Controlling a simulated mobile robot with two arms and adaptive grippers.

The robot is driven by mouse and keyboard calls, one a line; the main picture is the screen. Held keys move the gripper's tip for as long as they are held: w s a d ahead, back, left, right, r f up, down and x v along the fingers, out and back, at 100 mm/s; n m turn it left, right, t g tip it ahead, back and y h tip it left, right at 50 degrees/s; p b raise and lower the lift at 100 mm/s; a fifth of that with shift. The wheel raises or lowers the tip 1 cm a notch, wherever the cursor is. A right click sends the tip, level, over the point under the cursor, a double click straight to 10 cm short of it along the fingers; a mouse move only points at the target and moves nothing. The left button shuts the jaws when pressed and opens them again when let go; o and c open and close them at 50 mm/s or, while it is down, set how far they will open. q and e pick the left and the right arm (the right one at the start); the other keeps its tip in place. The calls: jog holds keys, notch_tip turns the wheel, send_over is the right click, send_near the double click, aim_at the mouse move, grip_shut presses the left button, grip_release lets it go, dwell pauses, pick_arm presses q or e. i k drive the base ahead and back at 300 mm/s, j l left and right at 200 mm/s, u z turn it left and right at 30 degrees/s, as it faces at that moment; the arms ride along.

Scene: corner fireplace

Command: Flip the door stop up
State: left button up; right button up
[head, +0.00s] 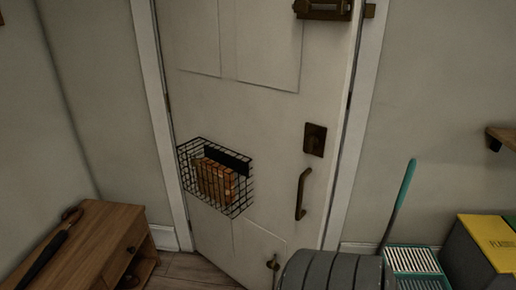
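The door stop (273,262) is a small dark brass-coloured piece low on the white door (268,120), near its bottom edge on the handle side. It is small, and its lower end is hard to make out, so I cannot tell whether it touches the floor. The door looks closed in its white frame. Neither of my grippers shows in the head view.
A wire basket (246,203) and a pull handle (301,194) stick out from the door. A wooden cabinet (88,243) stands left. A grey ribbed rounded shape (335,272), unclear what, is right of the door stop. A yellow-lidded bin (490,240) stands farther right.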

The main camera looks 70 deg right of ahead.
aim_at(270, 266)
jog(key=z, duration=1.7)
